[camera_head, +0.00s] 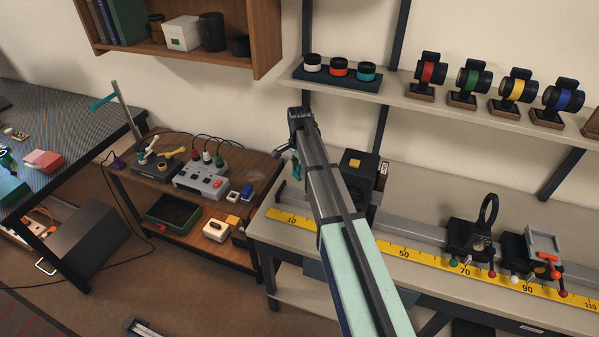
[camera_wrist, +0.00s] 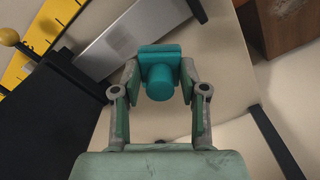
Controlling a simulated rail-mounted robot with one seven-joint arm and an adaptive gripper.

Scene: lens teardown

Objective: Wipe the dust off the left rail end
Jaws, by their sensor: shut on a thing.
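My gripper (camera_wrist: 160,66) is shut on a teal block with a round stub (camera_wrist: 160,84), seen in the wrist view. In the head view the teal block (camera_head: 296,170) shows only as a sliver beside my arm, near the bench's left end. The grey metal rail (camera_head: 405,228) runs along the bench; my arm hides part of its left stretch. In the wrist view the rail (camera_wrist: 118,42) lies just beyond the block, with its end towards the top. I cannot tell whether the block touches it. No dust can be made out.
A black box with a yellow knob (camera_head: 354,180) stands on the rail close to my gripper; it also shows in the wrist view (camera_wrist: 55,125). A yellow ruler (camera_head: 400,252) runs along the bench front. Lens mounts (camera_head: 468,238) stand farther right. A wooden cart (camera_head: 250,205) is left.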

